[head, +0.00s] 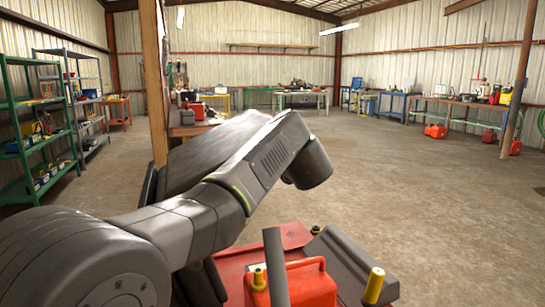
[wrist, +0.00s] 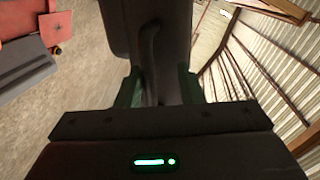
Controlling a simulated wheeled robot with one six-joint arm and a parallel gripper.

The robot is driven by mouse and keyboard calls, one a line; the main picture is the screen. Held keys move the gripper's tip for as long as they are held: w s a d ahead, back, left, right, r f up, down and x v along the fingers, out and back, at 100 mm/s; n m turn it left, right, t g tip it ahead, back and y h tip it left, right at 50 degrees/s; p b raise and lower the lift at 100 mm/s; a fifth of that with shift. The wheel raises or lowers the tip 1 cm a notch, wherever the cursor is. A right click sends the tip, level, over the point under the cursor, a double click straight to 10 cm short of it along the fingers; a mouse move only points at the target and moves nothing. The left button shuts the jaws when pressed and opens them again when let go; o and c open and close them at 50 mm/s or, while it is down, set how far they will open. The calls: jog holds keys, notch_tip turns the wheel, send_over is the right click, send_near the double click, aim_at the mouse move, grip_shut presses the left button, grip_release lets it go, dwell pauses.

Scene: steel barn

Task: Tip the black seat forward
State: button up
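The black seat (head: 205,160) shows in the head view as a broad dark slab behind my arm, beside a wooden post. In the wrist view a dark part of the seat (wrist: 150,45) with a raised ridge fills the middle top. My gripper (wrist: 160,90) has two green fingers standing apart, one on each side of that dark part. I cannot tell whether the fingers touch it. In the head view my gripper is hidden behind the arm, and the arm covers part of the seat.
A red body with a red can (head: 310,284) and a yellow-topped lever (head: 374,285) lies below the arm. A wooden post (head: 156,80) stands close to the seat. A green shelf (head: 20,105) stands at left. Open concrete floor (head: 420,185) lies at right.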

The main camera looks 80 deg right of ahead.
jog(key=v, duration=1.3)
jog(key=shift+a+b, duration=0.2)
jog(key=shift+b, duration=0.2)
jog(key=shift+s+d+r, duration=0.1)
jog(key=x, duration=0.9)
jog(key=shift+d, duration=0.2)
jog(key=shift+r+p, duration=0.1)
jog(key=shift+p, duration=0.2)
